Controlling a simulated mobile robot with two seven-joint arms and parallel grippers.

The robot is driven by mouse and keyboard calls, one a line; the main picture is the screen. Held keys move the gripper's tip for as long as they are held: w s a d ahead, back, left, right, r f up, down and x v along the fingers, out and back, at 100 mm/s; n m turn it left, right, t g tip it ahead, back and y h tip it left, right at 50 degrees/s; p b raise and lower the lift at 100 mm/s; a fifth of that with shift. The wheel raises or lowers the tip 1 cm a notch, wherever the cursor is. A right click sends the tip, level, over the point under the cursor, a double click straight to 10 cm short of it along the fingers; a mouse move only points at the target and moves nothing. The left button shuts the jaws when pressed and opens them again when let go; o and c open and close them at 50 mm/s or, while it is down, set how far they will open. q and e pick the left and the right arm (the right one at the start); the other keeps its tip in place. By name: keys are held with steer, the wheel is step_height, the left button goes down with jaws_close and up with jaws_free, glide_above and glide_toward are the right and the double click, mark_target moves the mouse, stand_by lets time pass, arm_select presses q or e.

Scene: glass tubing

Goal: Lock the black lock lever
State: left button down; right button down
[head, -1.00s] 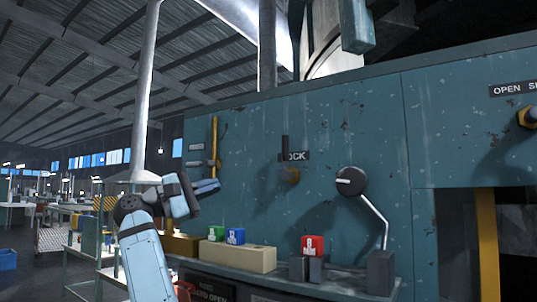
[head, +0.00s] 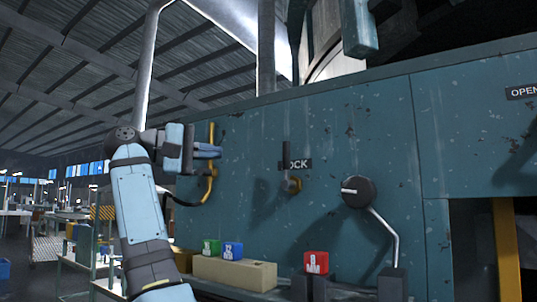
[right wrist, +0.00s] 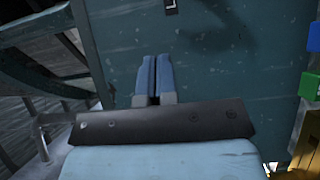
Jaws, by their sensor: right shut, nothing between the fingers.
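The black lock lever (head: 287,155) stands upright on a brass pivot (head: 292,185) on the teal panel, partly covering the "LOCK" label (head: 302,163). My right gripper (head: 218,151) is to the left of the lever in the head view, at about its height and apart from it. Its blue fingers are together and empty, pointing right. In the right wrist view the shut fingers (right wrist: 155,77) point at the teal panel, and the lever cannot be made out. My left gripper is not in view.
A yellow handle (head: 212,165) is on the panel just behind my right gripper. A black dial (head: 357,190) with a bent metal rod is right of the lever. Green, blue and red (head: 316,262) blocks sit below. The panel between gripper and lever is clear.

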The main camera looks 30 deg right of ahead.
steer(key=p, duration=0.2)
glide_toward(288, 164)
steer(key=w+d+r, duration=0.2)
steer(key=w+d, duration=0.2)
steer(key=d, duration=0.1)
steer(key=s+d, duration=0.2)
steer(key=s, duration=0.1)
steer(key=shift+p, duration=0.35)
steer(key=shift+s+d, duration=0.15)
